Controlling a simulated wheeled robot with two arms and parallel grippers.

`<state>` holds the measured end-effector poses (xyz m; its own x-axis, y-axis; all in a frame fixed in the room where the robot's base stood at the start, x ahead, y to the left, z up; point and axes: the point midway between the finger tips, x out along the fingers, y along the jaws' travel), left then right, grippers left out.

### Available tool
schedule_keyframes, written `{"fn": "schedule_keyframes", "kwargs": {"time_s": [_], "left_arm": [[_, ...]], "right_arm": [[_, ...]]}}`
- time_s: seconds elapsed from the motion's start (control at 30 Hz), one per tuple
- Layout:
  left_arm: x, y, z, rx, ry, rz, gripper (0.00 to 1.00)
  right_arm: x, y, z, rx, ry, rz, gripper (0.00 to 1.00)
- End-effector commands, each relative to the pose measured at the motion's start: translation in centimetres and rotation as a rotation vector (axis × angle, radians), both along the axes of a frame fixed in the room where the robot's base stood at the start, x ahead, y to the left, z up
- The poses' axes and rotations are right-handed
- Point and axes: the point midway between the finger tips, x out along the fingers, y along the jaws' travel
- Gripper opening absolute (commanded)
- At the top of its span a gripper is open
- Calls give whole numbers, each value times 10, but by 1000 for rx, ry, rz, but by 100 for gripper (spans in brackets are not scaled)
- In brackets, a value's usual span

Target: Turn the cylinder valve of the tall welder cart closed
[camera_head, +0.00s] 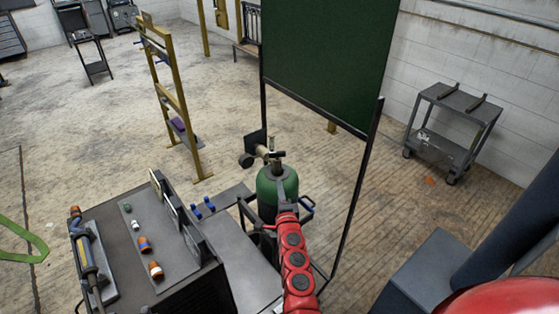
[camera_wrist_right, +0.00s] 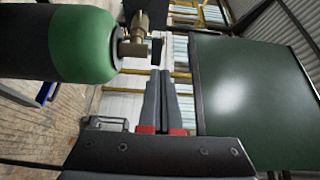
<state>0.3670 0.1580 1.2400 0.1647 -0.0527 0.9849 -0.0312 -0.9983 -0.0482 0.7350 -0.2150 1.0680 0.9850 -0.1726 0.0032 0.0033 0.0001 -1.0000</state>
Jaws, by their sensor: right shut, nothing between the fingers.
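The green gas cylinder (camera_head: 266,188) stands at the back of the welder cart (camera_head: 240,262) in the head view. Its brass valve (camera_head: 262,151) is on top, with a dark part at the left and a small dark knob. In the right wrist view the cylinder (camera_wrist_right: 82,45) lies sideways at the upper left, and the brass valve (camera_wrist_right: 139,38) ends in a dark handwheel (camera_wrist_right: 157,50) seen edge-on. My right gripper (camera_wrist_right: 161,74) is shut and empty, its fingertips just below the handwheel in that picture; I cannot tell whether they touch. My left gripper is not in view.
A dark green welding screen (camera_head: 325,55) stands right behind the cylinder.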

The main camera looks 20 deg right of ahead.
Motion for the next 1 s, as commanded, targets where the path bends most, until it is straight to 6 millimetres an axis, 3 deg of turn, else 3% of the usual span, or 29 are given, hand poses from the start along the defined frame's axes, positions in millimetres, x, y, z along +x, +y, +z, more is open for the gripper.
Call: {"fn": "schedule_keyframes", "kwargs": {"time_s": [0.33,0.7,1.0], "left_arm": [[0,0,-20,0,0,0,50],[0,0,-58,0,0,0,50],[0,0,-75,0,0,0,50]], "right_arm": [[49,-8,-4,-5,1,2,0],[108,-18,-7,-4,2,1,0],[132,-23,-4,-1,2,-2,0]]}}
